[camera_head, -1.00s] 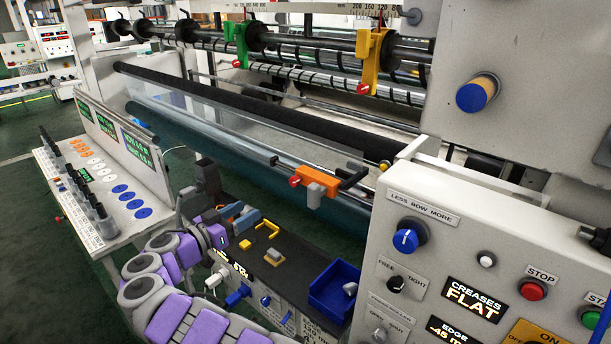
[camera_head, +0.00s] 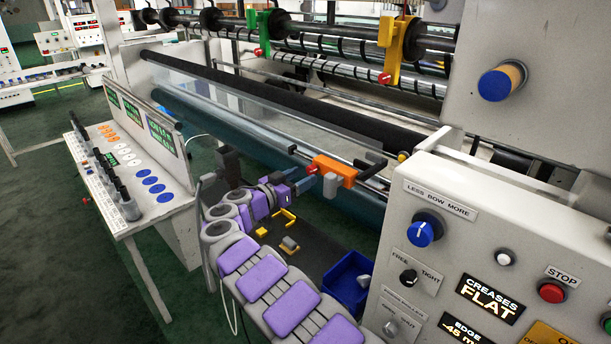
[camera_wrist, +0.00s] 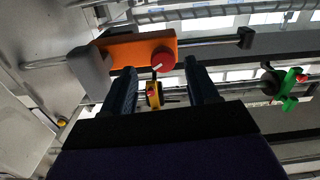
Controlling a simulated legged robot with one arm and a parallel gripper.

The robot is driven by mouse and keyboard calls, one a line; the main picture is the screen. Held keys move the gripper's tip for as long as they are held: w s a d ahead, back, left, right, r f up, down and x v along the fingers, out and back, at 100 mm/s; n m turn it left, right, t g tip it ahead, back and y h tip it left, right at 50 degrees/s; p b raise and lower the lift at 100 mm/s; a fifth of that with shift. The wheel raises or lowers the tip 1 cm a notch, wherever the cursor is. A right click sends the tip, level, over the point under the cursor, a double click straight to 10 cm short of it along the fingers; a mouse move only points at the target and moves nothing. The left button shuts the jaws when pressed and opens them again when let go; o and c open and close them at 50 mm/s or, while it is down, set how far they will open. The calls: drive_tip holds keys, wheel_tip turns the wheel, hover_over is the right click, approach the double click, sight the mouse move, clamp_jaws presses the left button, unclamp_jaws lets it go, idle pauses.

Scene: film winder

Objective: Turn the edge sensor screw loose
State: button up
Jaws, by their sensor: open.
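The edge sensor is an orange block (camera_head: 335,170) with a grey part (camera_head: 330,186) on the rail, in the middle of the head view. Its red screw knob (camera_head: 312,169) sticks out on the left side. My gripper (camera_head: 303,179) is just left of the knob, with its dark blue fingers pointing at it. In the wrist view the orange block (camera_wrist: 128,52) is ahead. The red knob (camera_wrist: 163,59) shows between the two spread fingertips (camera_wrist: 161,68). The fingers are open and empty; I cannot tell whether they touch the knob.
The control panel (camera_head: 480,230) with a blue knob (camera_head: 424,230) stands at the right. A blue bin (camera_head: 347,285) and yellow pieces (camera_head: 285,220) lie below my arm. Yellow (camera_head: 388,45) and green (camera_head: 262,35) holders hang on the shafts behind. A button desk (camera_head: 150,205) is at the left.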

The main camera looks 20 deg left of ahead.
sight(313, 169)
drive_tip(key=shift+x, duration=1)
drive_tip(key=shift+w+a, duration=0.1)
drive_tip(key=shift+w, duration=0.25)
drive_tip(key=shift+w+a+f, duration=0.15)
drive_tip(key=shift+w+a, duration=0.05)
drive_tip(key=shift+a, duration=0.1)
drive_tip(key=shift+d, duration=0.5)
drive_tip(key=c, duration=0.4)
drive_tip(key=shift+a, duration=0.2)
drive_tip(key=c, duration=0.6)
